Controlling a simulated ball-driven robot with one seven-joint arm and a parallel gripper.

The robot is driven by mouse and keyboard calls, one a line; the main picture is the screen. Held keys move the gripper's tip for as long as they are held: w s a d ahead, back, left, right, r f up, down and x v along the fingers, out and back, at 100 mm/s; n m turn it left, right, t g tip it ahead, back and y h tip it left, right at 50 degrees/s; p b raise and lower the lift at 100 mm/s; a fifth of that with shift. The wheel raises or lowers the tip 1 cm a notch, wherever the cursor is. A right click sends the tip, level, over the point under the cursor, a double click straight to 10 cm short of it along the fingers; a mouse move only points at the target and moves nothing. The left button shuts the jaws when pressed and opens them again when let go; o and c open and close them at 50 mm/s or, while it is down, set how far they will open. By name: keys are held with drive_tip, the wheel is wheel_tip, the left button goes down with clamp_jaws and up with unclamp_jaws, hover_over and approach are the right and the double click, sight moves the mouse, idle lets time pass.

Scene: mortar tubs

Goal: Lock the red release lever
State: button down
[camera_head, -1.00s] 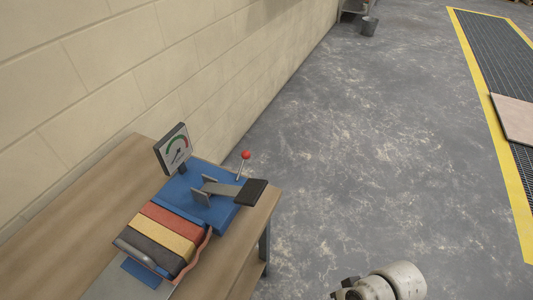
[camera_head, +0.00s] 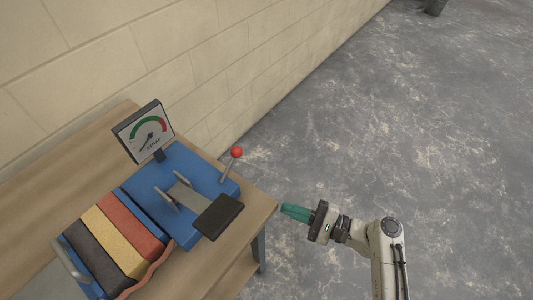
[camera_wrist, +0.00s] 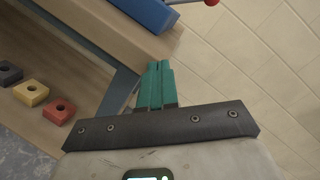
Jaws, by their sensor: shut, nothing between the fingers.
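The red release lever (camera_head: 236,153) is a thin metal rod with a red ball on top. It stands tilted at the far right corner of the blue device (camera_head: 196,166) on the wooden bench. My gripper (camera_head: 284,210) has green fingers, pressed together and empty. It is beyond the bench's right edge, to the right of and nearer than the lever, touching nothing. In the wrist view, the shut fingers (camera_wrist: 158,68) point towards the bench edge. The red ball (camera_wrist: 211,2) is partly cut off at the top there.
A gauge (camera_head: 145,131) stands at the device's back. A black pedal (camera_head: 217,216) juts out at its front right. Red, yellow and black blocks (camera_head: 115,242) lie at its left. Small coloured blocks (camera_wrist: 32,92) sit on a lower shelf.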

sight(229, 166)
drive_tip(key=w+m+t, duration=0.1)
drive_tip(key=w+d+r+m+t+y+b, duration=0.1)
drive_tip(key=w, duration=0.1)
drive_tip(key=w+r+m+t, duration=0.1)
drive_tip(key=m, duration=0.1)
drive_tip(key=shift+w+d+r+y, duration=0.15)
drive_tip(key=shift+w+r+y, duration=0.15)
drive_tip(key=shift+w, duration=0.1)
drive_tip(key=s+r+p+x, duration=0.1)
drive_tip(key=r+p+x, duration=0.1)
drive_tip(key=x, duration=1)
drive_tip(key=shift+a+r+p, duration=0.25)
drive_tip(key=shift+a+p, duration=0.15)
drive_tip(key=shift+p, duration=0.1)
drive_tip(key=shift+s, duration=0.1)
